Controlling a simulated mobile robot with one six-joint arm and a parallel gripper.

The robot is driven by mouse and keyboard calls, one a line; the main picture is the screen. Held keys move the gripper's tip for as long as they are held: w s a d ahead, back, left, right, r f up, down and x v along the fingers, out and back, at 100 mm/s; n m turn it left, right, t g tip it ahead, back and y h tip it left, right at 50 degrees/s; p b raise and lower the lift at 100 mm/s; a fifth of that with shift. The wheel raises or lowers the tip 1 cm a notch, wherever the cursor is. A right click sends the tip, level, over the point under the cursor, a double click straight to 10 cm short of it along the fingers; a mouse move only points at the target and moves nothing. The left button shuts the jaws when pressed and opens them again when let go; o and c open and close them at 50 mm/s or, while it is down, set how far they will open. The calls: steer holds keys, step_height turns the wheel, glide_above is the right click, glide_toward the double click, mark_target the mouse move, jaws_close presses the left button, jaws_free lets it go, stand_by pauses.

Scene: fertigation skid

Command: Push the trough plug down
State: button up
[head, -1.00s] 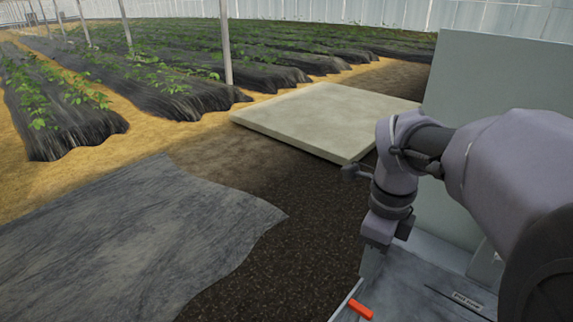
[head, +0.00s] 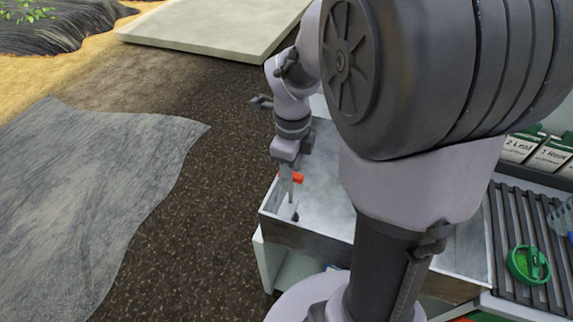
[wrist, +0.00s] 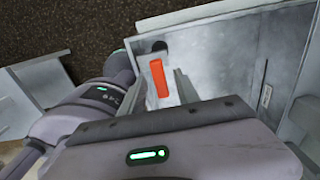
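The metal trough (head: 330,234) lies below my gripper. A dark round spot (head: 295,216), seemingly the plug or its drain, is on its floor near the front left corner; it also shows in the wrist view (wrist: 159,46). My gripper (head: 292,190) points down inside the left end of the trough, just behind this spot in the picture. Contact with either is unclear. The finger gap is not clear.
A slatted rack (head: 520,240) with a green round object (head: 529,265) and labelled packs (head: 520,146) stand to the right. A pale slab (head: 220,25) lies on the ground behind. Dark soil (head: 190,190) and a grey sheet (head: 90,200) lie left of the trough.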

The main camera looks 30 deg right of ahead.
steer(key=shift+c, duration=0.5)
jaws_close()
stand_by(0.8)
